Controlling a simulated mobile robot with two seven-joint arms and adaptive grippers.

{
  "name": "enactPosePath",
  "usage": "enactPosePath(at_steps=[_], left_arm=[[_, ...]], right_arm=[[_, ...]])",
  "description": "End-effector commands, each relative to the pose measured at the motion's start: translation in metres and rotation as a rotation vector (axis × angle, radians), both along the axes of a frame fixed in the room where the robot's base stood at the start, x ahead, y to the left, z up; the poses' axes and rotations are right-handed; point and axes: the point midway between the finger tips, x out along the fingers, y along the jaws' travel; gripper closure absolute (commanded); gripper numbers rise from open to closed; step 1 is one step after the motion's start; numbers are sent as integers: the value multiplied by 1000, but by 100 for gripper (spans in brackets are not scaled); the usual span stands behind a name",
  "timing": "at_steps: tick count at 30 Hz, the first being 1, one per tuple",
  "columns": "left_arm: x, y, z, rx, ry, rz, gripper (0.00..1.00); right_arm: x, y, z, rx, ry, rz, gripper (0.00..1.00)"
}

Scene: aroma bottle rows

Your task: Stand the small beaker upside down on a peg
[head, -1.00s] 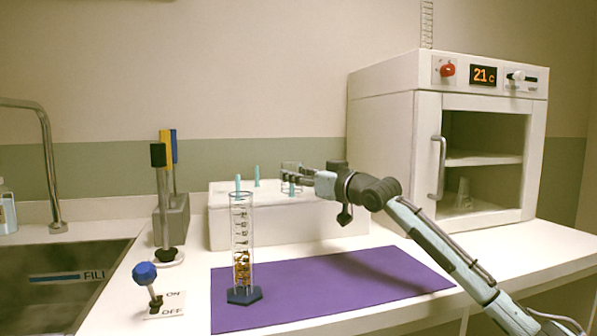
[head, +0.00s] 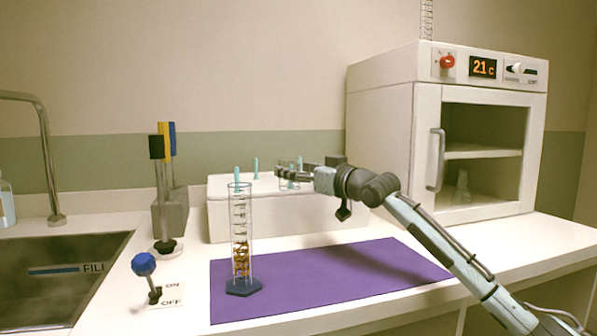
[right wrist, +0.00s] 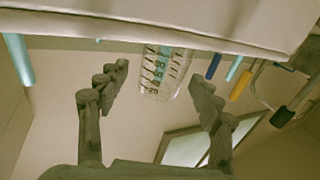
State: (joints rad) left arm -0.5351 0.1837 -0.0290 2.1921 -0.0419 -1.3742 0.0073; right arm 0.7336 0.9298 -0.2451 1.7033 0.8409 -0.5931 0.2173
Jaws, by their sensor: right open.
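The small clear beaker (head: 288,181) with dark markings stands on top of the white box (head: 225,215) at the back. It is around a teal peg, which shows through its glass in the right wrist view (right wrist: 163,70). It looks upside down there, with its closed end away from the box top. My right gripper (head: 282,172) is at the beaker in the head view. In the right wrist view its two fingers (right wrist: 158,92) are spread, one on each side of the beaker with gaps. Other teal pegs (head: 237,174) stand bare on the box. My left gripper is not in view.
A tall graduated cylinder (head: 241,225) with gold pieces stands on the purple mat (head: 340,275), in front of the box. The white oven (head: 380,135) is at right. The sink (head: 60,265), a blue-knobbed lever (head: 144,265) and a grey holder (head: 170,212) are at left.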

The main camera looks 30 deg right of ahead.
Motion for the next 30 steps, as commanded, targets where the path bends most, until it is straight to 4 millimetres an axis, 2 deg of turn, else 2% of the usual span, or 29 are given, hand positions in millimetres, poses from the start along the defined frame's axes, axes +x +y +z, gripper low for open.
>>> enactPosePath(at_steps=[5, 15, 21, 30], left_arm=[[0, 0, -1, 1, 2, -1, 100], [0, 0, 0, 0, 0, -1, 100], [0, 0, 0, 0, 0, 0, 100], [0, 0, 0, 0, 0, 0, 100]], right_arm=[[-10, -3, -1, -2, 2, -2, 35], [-70, -11, -4, -5, 4, 0, 35], [-96, -15, -4, -4, 4, 0, 35], [-116, -19, -3, 1, 1, 0, 35]])
